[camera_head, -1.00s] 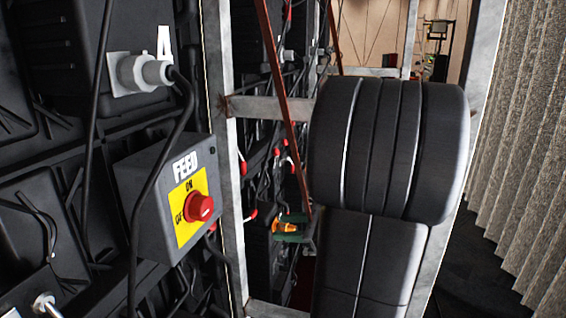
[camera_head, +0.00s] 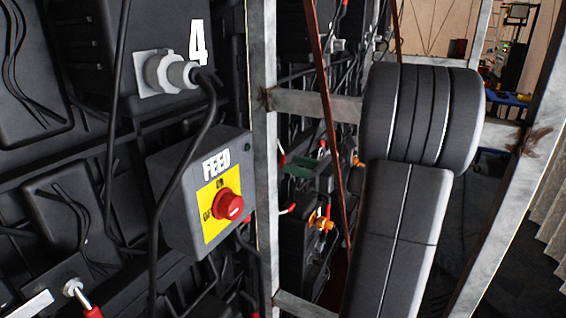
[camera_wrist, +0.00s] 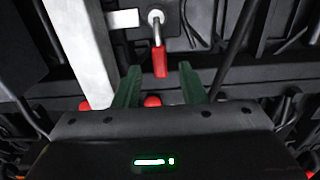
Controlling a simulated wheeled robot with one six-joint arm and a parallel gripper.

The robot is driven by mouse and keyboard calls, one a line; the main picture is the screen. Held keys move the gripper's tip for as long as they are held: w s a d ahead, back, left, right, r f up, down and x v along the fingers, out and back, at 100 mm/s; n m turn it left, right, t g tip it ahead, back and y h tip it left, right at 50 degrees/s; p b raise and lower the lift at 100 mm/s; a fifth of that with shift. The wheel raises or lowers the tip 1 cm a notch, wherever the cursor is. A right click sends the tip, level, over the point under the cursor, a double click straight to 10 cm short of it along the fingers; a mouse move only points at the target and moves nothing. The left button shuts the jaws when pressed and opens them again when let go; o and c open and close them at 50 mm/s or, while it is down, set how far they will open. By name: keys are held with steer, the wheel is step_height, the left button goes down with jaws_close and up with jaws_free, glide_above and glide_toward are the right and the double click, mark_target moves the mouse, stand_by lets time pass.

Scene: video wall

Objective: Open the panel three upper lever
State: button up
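In the wrist view a lever with a silver pivot and stem and a red grip (camera_wrist: 160,61) hangs down from a dark panel. My gripper (camera_wrist: 160,72) has two dark green fingers spread apart, empty, pointing at this lever. The red grip lies in line with the gap; whether it is between the tips or just beyond them I cannot tell. In the head view the dark green fingers (camera_head: 300,166) show small, left of my arm, behind the frame post. No panel number shows by the lever in the wrist view, so I cannot tell which panel it is.
A metal post (camera_head: 264,120) and a rusty diagonal bar (camera_head: 325,100) stand close to my arm. Cables hang nearby. A pleated curtain (camera_head: 550,225) is at right.

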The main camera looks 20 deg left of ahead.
mark_target(283, 162)
steer(key=shift+w+a, duration=0.15)
steer(key=shift+a, duration=0.95)
steer(key=shift+w+a, duration=0.15)
steer(key=shift+a, duration=0.95)
jaws_close()
